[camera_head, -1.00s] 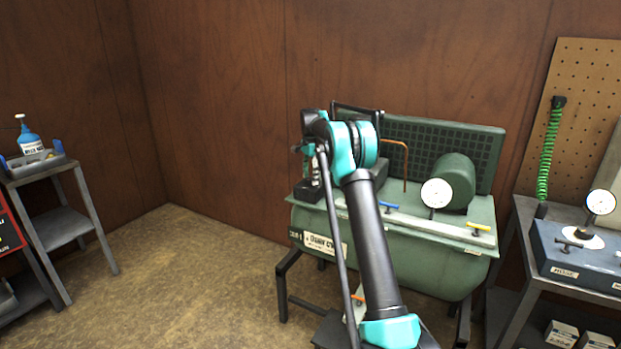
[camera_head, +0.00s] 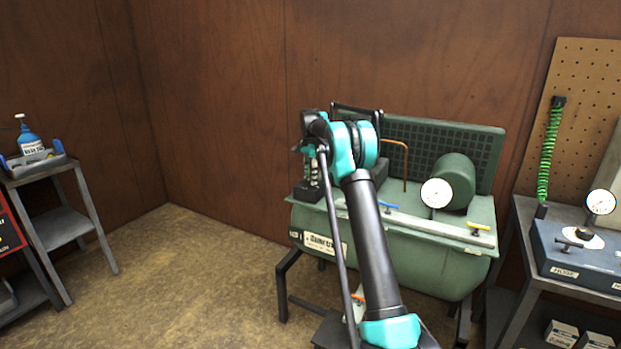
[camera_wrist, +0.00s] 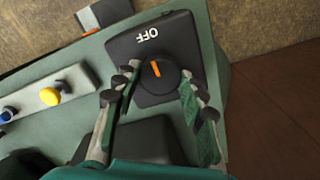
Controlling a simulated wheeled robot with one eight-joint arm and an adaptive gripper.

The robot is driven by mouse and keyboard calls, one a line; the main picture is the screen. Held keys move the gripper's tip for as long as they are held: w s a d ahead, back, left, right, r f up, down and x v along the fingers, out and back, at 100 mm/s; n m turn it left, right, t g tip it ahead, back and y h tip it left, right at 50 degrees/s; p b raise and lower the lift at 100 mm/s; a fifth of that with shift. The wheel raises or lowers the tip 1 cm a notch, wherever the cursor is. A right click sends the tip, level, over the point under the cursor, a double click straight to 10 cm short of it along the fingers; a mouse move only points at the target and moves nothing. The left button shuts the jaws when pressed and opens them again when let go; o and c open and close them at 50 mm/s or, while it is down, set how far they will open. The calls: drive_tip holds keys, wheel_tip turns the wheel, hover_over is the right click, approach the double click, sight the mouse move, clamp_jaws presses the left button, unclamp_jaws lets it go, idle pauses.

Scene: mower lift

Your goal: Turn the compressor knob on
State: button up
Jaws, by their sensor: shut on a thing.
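The compressor (camera_head: 405,258) is a green tank on dark legs in the middle of the head view. Its round black knob (camera_wrist: 155,76) sits on a black switch box marked OFF, seen in the wrist view. The knob's orange line points roughly toward the OFF label. My gripper (camera_wrist: 160,84) has one finger on each side of the knob and is shut on it.
A bench with a blue box (camera_head: 575,262) stands at the right. A grey cart (camera_head: 62,227) stands at the left, with open floor between.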

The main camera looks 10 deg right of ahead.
sight(310, 178)
drive_tip(key=n, duration=0.8)
drive_tip(key=shift+w+n, duration=0.1)
drive_tip(key=shift+n, duration=0.2)
drive_tip(key=n, duration=0.4)
drive_tip(key=shift+a+n, duration=0.1)
drive_tip(key=shift+n, duration=0.2)
drive_tip(key=n, duration=0.4)
drive_tip(key=shift+n, duration=0.3)
drive_tip(key=o, duration=1.1)
drive_tip(key=shift+o, duration=0.2)
wheel_tip(310, 178, up, 12)
